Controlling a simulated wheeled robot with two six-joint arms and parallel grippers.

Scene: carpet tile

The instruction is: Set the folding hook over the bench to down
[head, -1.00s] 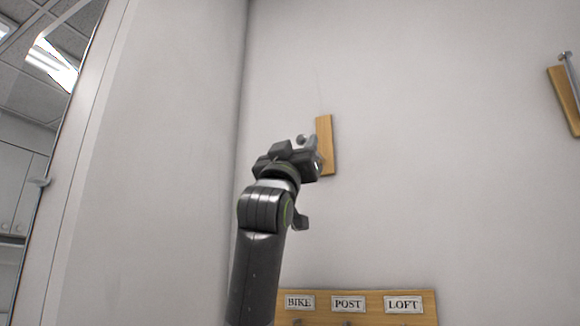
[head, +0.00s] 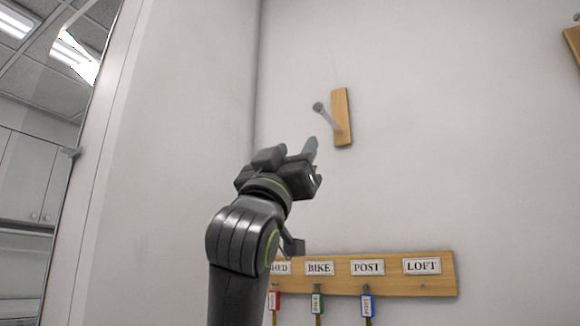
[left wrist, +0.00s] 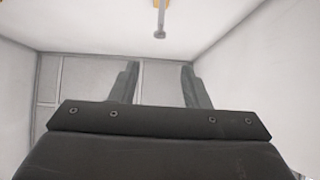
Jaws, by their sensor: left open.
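A metal folding hook with a round knob end (head: 319,107) is on a wooden plate (head: 342,117) on the wall. Its peg stands out from the plate, its knob end toward me and to the upper left. In the left wrist view the same hook (left wrist: 160,22) shows at the top, beyond the fingers. My left gripper (head: 292,152) is open and empty, below and left of the hook, apart from it. Its two fingers (left wrist: 160,68) stand spread in the left wrist view. I see no bench. My right gripper is not in view.
A second wooden plate (head: 573,45) is cut off at the right edge. A wooden key board (head: 440,281) with labels BIKE, POST and LOFT and several hanging key tags is low on the wall. A side wall (head: 185,150) is close on the left. The wall between is bare.

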